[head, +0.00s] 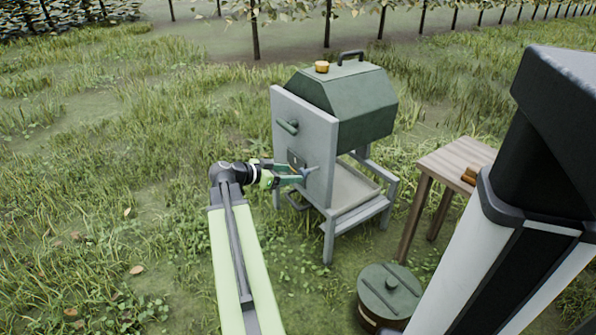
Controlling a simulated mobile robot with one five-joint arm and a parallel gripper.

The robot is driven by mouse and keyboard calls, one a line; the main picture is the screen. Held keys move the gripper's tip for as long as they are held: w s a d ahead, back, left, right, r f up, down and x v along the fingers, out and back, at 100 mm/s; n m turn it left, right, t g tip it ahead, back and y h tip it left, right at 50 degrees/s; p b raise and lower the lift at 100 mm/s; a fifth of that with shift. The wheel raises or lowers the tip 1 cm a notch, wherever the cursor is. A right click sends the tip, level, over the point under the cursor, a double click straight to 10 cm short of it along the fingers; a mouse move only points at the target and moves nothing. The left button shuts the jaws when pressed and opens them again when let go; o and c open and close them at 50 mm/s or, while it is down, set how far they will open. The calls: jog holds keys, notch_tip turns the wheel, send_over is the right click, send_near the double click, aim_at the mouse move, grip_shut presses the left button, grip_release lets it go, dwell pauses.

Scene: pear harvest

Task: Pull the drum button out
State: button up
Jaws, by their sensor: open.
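A dark green many-sided drum (345,100) sits on a grey frame with a tall grey end panel (284,106). A small blue-grey button (307,172) sticks out from the lower part of that panel, near a dark plate. My gripper (296,173) is open at the panel, with its green fingers pointing right toward the button. The fingertips are very close to the button, one above and one below its level in the picture. I cannot tell whether they touch it. The fingers hide part of the panel and plate.
A green handle (288,127) juts from the panel above my gripper. An orange knob (322,67) and a dark handle (350,56) top the drum. A wooden table (455,158) and a lidded green bin (389,292) stand to the right. Grass at left is open.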

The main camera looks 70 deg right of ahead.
jog(key=p+v, duration=0.3)
jog(key=v, duration=0.9)
jog(key=shift+p, duration=0.35)
jog(key=shift+w, duration=0.1)
